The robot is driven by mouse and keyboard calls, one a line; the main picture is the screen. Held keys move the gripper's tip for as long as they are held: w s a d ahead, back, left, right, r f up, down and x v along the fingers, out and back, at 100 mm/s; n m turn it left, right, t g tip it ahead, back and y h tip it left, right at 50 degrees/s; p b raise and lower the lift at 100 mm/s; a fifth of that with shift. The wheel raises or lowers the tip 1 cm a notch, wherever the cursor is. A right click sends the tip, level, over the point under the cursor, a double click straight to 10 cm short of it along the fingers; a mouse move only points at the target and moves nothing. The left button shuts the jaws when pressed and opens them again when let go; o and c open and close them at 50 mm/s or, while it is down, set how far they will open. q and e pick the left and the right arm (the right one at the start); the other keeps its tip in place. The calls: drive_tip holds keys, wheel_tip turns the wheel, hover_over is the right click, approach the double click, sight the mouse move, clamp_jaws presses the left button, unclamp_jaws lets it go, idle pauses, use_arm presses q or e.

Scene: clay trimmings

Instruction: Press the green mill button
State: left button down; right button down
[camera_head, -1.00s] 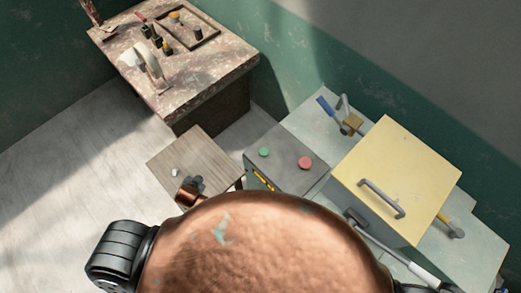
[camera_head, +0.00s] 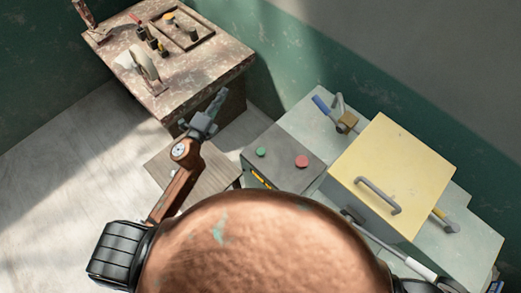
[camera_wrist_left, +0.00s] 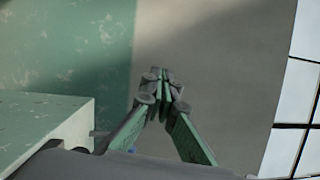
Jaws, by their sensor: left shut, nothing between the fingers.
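The green button (camera_head: 261,152) is a small round cap on the dark grey top of the control box (camera_head: 285,178). A larger red button (camera_head: 301,161) sits to its right. My left gripper (camera_head: 219,97) is up and to the left of the green button in the head view, apart from it, over the gap between the bench and the small wooden table. Its fingers are closed with nothing between them. In the left wrist view the closed fingertips (camera_wrist_left: 163,82) point at a plain grey and green wall, and neither button shows. My right gripper is not in view.
The yellow lidded box (camera_head: 393,165) with a grey handle stands right of the control box on a pale green machine (camera_head: 309,115). A long lever (camera_head: 385,246) lies in front. A worn bench (camera_head: 215,63) with tools stands at back left. A small wooden table (camera_head: 216,178) is below my gripper.

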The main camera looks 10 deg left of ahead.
use_arm(q)
drive_tip(key=s+d+r+m+g+h, duration=0.2)
drive_tip(key=s+d+r+m+h, duration=0.1)
drive_tip(key=d+r+m+h, duration=0.6)
drive_tip(key=m+g+y+p, duration=0.1)
drive_tip(key=m+g+y, duration=0.8)
drive_tip(key=m, duration=1.6)
hover_over(259, 152)
wheel_tip(259, 152, down, 11)
drive_tip(key=g+h, duration=0.3)
drive_tip(key=shift+r, duration=0.15)
wheel_tip(259, 152, down, 8)
drive_tip(key=b, duration=0.3)
drive_tip(key=shift+b, duration=0.4)
drive_tip(key=shift+f+b, duration=0.4)
drive_tip(key=shift+b, duration=0.05)
